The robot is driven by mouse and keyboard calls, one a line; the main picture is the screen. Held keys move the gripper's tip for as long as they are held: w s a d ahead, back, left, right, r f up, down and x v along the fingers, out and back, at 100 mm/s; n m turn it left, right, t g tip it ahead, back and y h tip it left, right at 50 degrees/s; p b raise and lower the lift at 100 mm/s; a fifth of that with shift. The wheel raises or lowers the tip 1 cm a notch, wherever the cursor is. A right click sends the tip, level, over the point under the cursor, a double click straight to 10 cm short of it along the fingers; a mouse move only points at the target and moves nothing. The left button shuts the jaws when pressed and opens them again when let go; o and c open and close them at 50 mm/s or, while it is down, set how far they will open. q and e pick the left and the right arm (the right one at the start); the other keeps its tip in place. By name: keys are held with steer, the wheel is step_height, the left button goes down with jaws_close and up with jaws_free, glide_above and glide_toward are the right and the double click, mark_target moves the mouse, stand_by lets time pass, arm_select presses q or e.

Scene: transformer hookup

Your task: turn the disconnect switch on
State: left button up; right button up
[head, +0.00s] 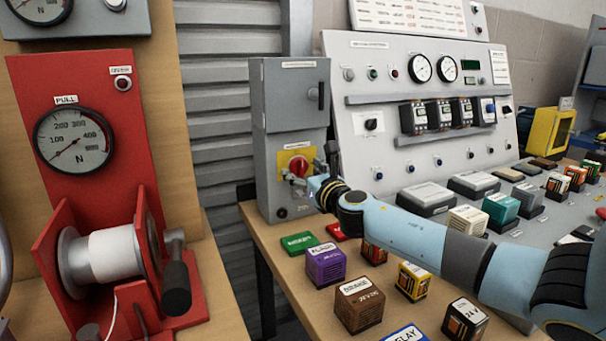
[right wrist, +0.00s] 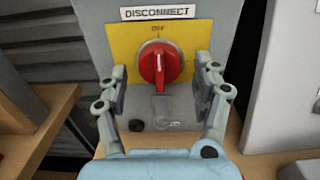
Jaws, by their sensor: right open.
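The disconnect switch is a red rotary knob (head: 298,167) on a yellow plate (head: 284,160) on the lower front of a grey cabinet (head: 262,185). In the right wrist view the knob (right wrist: 160,65) has its pointer upright, toward a label that appears to read OFF. The DISCONNECT label (right wrist: 158,12) is above the plate. My right gripper (right wrist: 160,72) is open, with one finger on each side of the knob and visible gaps between them. In the head view the right gripper (head: 322,178) is at the cabinet front, partly overlapping the knob's right side. My left gripper is not in view.
A wooden bench (head: 315,285) in front of the cabinet holds several labelled blocks, including a purple one (head: 326,266) and a brown one (head: 359,306). A sloped grey control panel (head: 375,70) stands to the right. A red winch stand (head: 95,85) is at the left.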

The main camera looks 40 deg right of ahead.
steer(key=shift+w, duration=0.2)
steer(key=shift+c, duration=0.5)
steer(key=c, duration=0.4)
steer(key=shift+s, duration=0.1)
steer(key=c, duration=0.6)
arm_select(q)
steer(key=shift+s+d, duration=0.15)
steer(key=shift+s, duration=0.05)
arm_select(e)
steer(key=shift+c, duration=0.2)
